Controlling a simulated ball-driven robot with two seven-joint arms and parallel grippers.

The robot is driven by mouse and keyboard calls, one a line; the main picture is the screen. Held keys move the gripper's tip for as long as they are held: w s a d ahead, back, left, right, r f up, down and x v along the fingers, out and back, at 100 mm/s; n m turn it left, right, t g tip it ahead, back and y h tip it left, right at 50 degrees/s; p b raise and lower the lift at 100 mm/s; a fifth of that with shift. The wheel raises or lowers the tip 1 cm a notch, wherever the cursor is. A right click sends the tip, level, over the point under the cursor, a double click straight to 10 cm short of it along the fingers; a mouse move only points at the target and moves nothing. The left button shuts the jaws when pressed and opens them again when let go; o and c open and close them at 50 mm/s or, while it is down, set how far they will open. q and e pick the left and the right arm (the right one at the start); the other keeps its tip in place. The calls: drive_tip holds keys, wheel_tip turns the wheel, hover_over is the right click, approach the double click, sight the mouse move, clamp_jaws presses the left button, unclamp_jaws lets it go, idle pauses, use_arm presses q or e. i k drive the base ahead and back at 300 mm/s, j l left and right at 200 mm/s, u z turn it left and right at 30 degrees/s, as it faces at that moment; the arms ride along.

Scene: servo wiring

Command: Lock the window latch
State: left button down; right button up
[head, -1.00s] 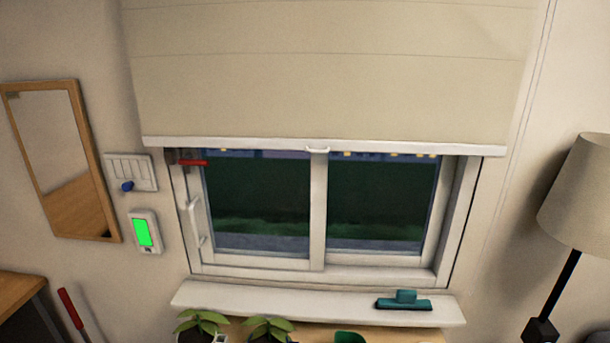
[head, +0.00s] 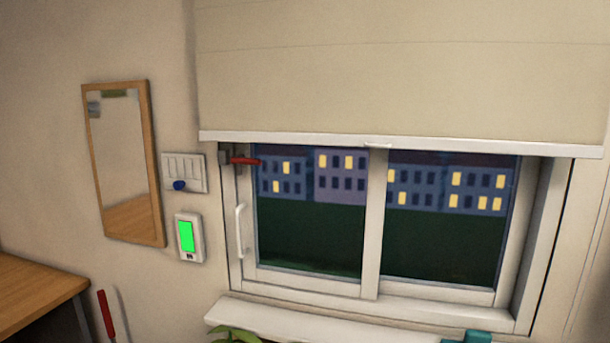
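The window (head: 372,225) has two panes in a white frame, with a white vertical pull handle (head: 241,231) on the left edge of the left sash. The latch (head: 242,160) is at the upper left of that sash, just under the blind. It has a grey block and a red lever that points right, about horizontal. Neither of my grippers shows in the head view.
A pale blind (head: 400,75) hangs over the window's top. The white sill (head: 290,322) holds a plant (head: 235,335) and a teal object (head: 466,337) at the bottom edge. A wall panel with a blue knob (head: 179,185), a green-screened device (head: 187,237), a mirror (head: 125,165) and a wooden-topped unit (head: 35,285) are at left.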

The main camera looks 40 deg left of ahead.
sight(239, 159)
drive_tip(key=u, duration=1.6)
